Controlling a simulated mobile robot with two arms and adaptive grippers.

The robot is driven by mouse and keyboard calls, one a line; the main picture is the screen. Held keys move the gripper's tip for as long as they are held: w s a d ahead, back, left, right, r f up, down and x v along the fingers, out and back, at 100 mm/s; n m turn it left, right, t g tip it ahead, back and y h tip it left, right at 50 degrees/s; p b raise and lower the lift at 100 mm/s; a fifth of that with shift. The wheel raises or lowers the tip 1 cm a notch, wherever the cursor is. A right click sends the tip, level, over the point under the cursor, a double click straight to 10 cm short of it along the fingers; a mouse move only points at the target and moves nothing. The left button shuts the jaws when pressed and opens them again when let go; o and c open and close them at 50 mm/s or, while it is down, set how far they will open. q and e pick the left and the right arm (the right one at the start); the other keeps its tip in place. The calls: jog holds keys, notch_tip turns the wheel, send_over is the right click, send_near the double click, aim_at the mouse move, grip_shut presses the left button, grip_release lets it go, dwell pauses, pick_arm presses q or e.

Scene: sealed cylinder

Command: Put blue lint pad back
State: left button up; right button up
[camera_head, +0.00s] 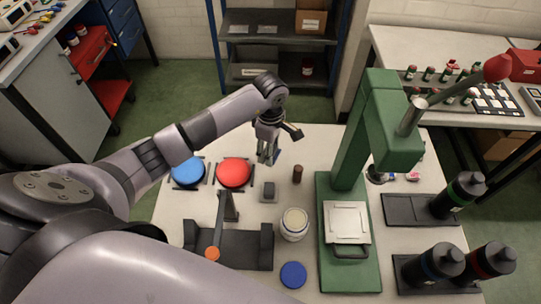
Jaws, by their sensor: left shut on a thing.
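The pad is above or near the tabletop; the exact gap cannot be told. My right gripper is not in view.
A blue disc (187,171) and a red disc (234,172) sit at the table's back left. A small grey block (268,191), brown cylinder (297,174), white jar (294,224) and blue lid (293,275) stand nearby. A tall green press (379,140) rises to the right.

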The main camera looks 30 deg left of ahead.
pick_arm(q)
notch_tip(320, 180, down, 5)
jog(key=shift+r+p, duration=0.15)
jog(key=shift+p, duration=0.25)
jog(key=shift+f+b, duration=0.3)
jog(key=shift+f, duration=0.05)
jog(key=o, duration=1.1)
jog(key=shift+r, duration=0.1)
